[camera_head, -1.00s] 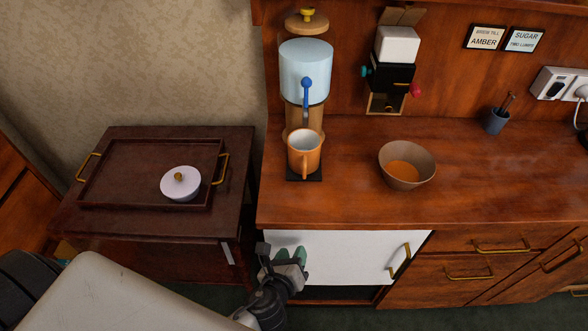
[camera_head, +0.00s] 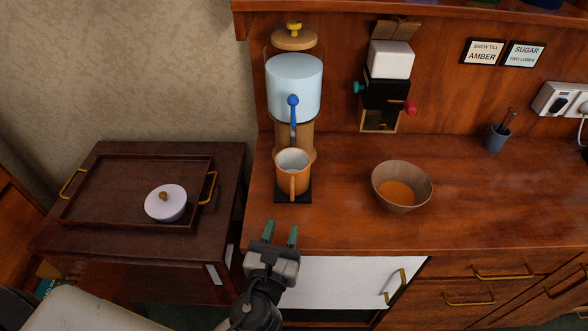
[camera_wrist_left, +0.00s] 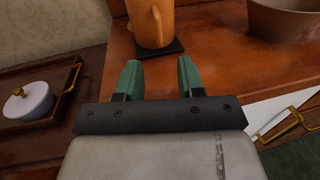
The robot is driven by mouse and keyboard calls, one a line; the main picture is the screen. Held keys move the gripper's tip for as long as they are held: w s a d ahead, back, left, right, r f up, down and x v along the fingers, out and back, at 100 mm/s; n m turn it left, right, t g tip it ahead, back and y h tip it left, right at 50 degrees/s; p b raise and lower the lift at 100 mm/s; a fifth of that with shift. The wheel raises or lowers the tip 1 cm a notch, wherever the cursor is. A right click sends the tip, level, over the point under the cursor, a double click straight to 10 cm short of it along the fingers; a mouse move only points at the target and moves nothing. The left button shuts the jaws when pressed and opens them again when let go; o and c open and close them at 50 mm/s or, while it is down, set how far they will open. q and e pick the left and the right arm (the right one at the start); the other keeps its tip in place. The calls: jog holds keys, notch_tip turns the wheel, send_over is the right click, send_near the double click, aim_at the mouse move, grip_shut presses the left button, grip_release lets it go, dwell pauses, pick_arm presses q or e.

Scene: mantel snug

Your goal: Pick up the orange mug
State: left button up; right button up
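The orange mug (camera_head: 292,178) stands upright on a black square mat (camera_head: 304,197) on the wooden counter, under the spout of a dispenser. Its inside is pale and its handle faces me. My left gripper (camera_head: 280,234) is open and empty at the counter's front edge, in front of the mug and apart from it. In the left wrist view the mug (camera_wrist_left: 151,22) is ahead of the two green fingers (camera_wrist_left: 158,78), with its top cut off by the frame. My right gripper is not in view.
The dispenser (camera_head: 294,88) with a blue tap lever stands right behind the mug. A wooden bowl (camera_head: 402,184) with orange contents is to its right. A dark tray (camera_head: 90,212) with a white lidded pot (camera_head: 166,203) is on the left cabinet. Counter between mug and bowl is clear.

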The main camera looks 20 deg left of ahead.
aim_at(292, 196)
pick_arm(q)
jog(key=w, duration=0.2)
jog(key=w+p, duration=0.1)
jog(key=w, duration=0.1)
jog(key=shift+w+a+r, duration=0.2)
jog(key=shift+w, duration=0.25)
jog(key=w, duration=0.4)
jog(key=shift+w+a+f+p, duration=0.15)
jog(key=shift+w+a+p, duration=0.1)
jog(key=shift+p, duration=0.15)
jog(key=shift+w+f, duration=0.1)
jog(key=shift+w, duration=0.3)
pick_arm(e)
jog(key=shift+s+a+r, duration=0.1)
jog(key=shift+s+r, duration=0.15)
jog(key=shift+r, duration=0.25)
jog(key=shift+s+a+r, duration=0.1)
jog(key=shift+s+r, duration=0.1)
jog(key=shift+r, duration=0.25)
pick_arm(q)
grip_shut()
